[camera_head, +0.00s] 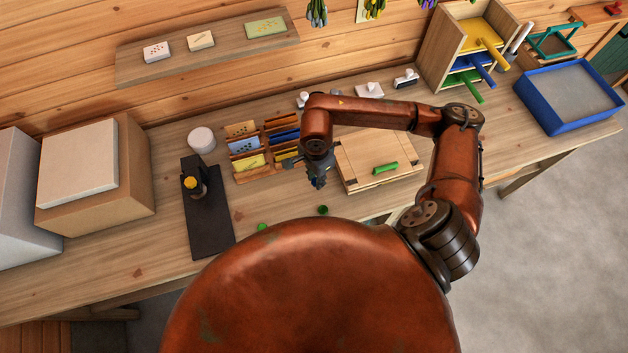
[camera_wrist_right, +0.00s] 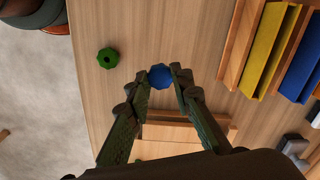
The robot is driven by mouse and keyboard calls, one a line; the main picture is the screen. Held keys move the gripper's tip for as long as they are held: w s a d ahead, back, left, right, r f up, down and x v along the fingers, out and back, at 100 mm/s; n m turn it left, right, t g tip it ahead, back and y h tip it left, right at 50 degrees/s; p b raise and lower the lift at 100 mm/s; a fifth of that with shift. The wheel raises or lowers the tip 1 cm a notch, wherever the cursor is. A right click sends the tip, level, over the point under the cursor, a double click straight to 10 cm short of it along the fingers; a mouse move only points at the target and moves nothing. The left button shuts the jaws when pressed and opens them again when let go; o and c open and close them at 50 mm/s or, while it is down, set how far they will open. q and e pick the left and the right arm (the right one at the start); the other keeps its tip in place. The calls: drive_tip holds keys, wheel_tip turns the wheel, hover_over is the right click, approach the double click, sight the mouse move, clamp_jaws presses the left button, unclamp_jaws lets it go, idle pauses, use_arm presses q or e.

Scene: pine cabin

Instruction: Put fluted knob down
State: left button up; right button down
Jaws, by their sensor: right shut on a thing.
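My right gripper (camera_head: 318,182) points down over the workbench, left of a pale wooden box (camera_head: 350,160). It is shut on a small blue fluted knob (camera_wrist_right: 160,77), which sits between the two fingertips in the right wrist view. Whether the knob touches the bench I cannot tell. A green fluted knob (camera_wrist_right: 108,58) lies on the bench apart from the fingers. In the head view two green knobs, one nearer the middle (camera_head: 323,210) and one further left (camera_head: 262,227), lie near the front edge. My left gripper is not in view.
A wooden rack (camera_head: 252,172) with coloured cards stands left of the gripper. A dark mat (camera_head: 208,235) with a black and yellow object lies further left. A green bar (camera_head: 385,168) lies on the box. A blue tray (camera_head: 550,122) stands far right. Bare bench shows near the front edge.

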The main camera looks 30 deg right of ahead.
sight(314, 179)
drive_tip(key=shift+w+f, duration=0.6)
drive_tip(key=shift+f, duration=0.15)
drive_tip(key=shift+f+p, duration=0.35)
drive_tip(key=shift+f, duration=1.15)
drive_tip(key=shift+f, duration=0.2)
drive_tip(key=c, duration=1.7)
unclamp_jaws()
drive_tip(key=shift+r, duration=0.1)
wheel_tip(314, 179, up, 12)
drive_tip(key=shift+r+b, duration=0.15)
drive_tip(key=shift+b, duration=0.35)
